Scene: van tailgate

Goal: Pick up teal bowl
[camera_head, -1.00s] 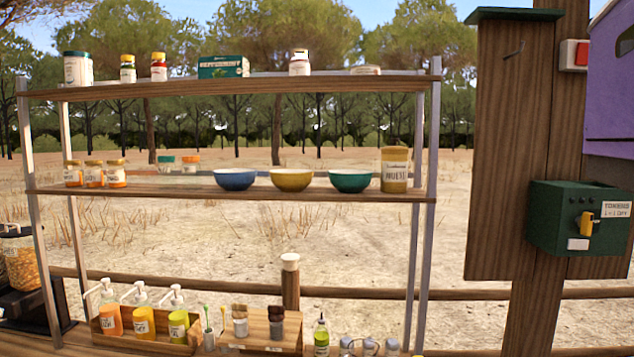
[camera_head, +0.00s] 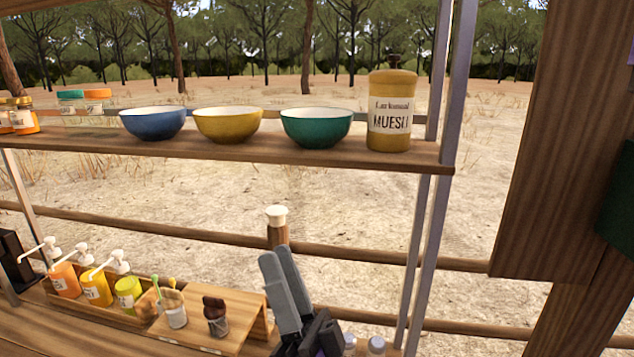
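The teal bowl (camera_head: 316,130) stands upright on the middle wooden shelf (camera_head: 230,153), with a pale inside. It is between the yellow bowl (camera_head: 228,127) on its left and the tan muesli jar (camera_head: 391,112) on its right. My gripper (camera_head: 278,256) is low in the picture, below the shelf and apart from the bowl, its two grey fingers pointing up. The fingers overlap from this angle, so their gap is unclear. I see nothing held between them.
A blue bowl (camera_head: 153,124) and small jars (camera_head: 84,105) stand further left on the shelf. Metal posts (camera_head: 447,110) rise right of the muesli jar. Pump bottles (camera_head: 96,287) and a wooden stand (camera_head: 215,315) are on the counter below.

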